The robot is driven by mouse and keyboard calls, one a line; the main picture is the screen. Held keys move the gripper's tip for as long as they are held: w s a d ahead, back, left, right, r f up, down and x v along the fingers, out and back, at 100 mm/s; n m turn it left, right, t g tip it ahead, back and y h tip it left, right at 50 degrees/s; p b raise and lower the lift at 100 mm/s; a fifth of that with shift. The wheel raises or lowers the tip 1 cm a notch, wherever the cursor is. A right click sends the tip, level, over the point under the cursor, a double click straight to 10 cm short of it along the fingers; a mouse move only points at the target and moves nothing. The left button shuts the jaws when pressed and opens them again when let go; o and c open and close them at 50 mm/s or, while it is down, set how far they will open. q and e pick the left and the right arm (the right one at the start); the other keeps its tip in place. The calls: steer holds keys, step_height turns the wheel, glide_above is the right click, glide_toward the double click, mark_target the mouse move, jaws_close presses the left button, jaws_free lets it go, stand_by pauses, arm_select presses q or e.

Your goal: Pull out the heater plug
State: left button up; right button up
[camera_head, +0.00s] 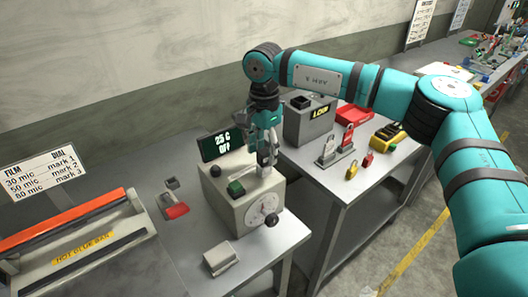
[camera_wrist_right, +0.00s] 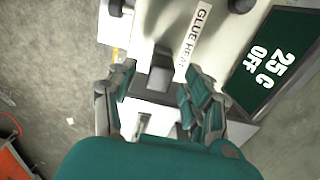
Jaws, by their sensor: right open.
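A beige heater box (camera_head: 235,205) stands on the bench, with a dial, a green button and a dark display (camera_head: 222,143) reading "25 C OFF". My right gripper (camera_head: 265,164) points down over the back right part of its top. In the wrist view my right gripper (camera_wrist_right: 158,88) is open. A dark grey block (camera_wrist_right: 159,77), apparently the plug, lies between its fingers, beside a label reading "GLUE HEA" (camera_wrist_right: 198,38). I cannot tell whether the fingers touch it. The display also shows there (camera_wrist_right: 268,62). In the head view the fingers hide the block. My left gripper is out of view.
A sealer with an orange bar (camera_head: 70,217) is at the left. A red-and-grey part (camera_head: 176,210) and a pale block (camera_head: 221,258) lie near the box. On the right table (camera_head: 325,185) stand a grey box (camera_head: 308,122), a red tray (camera_head: 354,116) and padlocks.

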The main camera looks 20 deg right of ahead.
steer(key=shift+f, duration=1.2)
jaws_close()
steer(key=shift+w+r+p, duration=0.1)
steer(key=shift+r+p, duration=0.25)
steer(key=shift+r, duration=0.2)
steer(key=shift+r, duration=0.15)
steer(key=shift+r+p, duration=1.05)
steer(key=shift+r, duration=0.75)
steer(key=shift+r, duration=0.15)
